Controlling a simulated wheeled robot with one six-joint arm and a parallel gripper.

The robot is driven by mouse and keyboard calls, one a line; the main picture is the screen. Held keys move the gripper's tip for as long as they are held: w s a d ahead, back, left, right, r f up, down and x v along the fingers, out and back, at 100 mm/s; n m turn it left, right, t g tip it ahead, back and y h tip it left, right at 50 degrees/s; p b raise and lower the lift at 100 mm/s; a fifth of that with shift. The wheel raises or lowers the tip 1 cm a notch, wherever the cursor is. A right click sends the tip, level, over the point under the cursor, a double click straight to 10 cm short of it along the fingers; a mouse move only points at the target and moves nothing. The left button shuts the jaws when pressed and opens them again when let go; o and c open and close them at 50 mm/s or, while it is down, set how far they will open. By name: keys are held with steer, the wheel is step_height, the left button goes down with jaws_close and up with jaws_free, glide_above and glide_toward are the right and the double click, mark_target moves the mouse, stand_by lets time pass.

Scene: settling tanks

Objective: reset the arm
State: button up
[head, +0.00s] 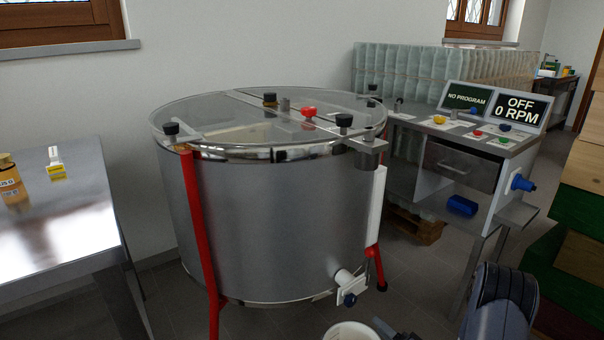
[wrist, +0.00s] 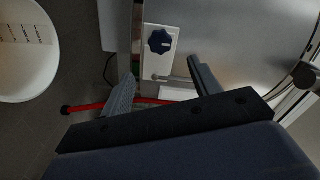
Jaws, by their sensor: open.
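My gripper (wrist: 160,75) shows in the wrist view with its two grey fingers spread apart and nothing between them. Beyond the fingertips is the tank's outlet valve, a white plate with a dark blue knob (wrist: 160,41). In the head view the same valve (head: 349,289) sits low on the front of a large steel drum (head: 275,220). The gap between fingers and valve is hard to judge. In the head view my arm enters at the bottom right, and the gripper is mostly cut off by the lower edge.
A white bucket (head: 352,333) stands below the valve and shows in the wrist view (wrist: 28,55). Red legs (head: 204,240) hold the drum. A steel table (head: 60,220) is at left, a control stand (head: 505,150) at right, and stacked coloured boxes (head: 570,220) at far right.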

mark_target(353, 303)
steer(key=b+x, duration=0.2)
steer(key=x, duration=0.8)
steer(key=shift+w+a+f, duration=0.1)
steer(key=shift+a+f, duration=0.05)
steer(key=shift+a, duration=0.1)
steer(key=shift+w+n, duration=0.1)
steer(key=shift+n, duration=0.3)
steer(key=shift+n+b, duration=0.65)
steer(key=shift+n, duration=0.55)
steer(key=n+b, duration=0.1)
steer(key=n, duration=0.4)
steer(key=shift+b, duration=0.3)
steer(key=n+b, duration=0.1)
steer(key=n, duration=0.3)
steer(key=n+b, duration=0.1)
steer(key=n, duration=0.3)
steer(key=shift+d, duration=0.1)
steer(key=p+v, duration=0.1)
steer(key=v, duration=0.2)
steer(key=shift+d, duration=0.15)
steer(key=shift+s+d, duration=0.25)
steer(key=shift+s, duration=0.35)
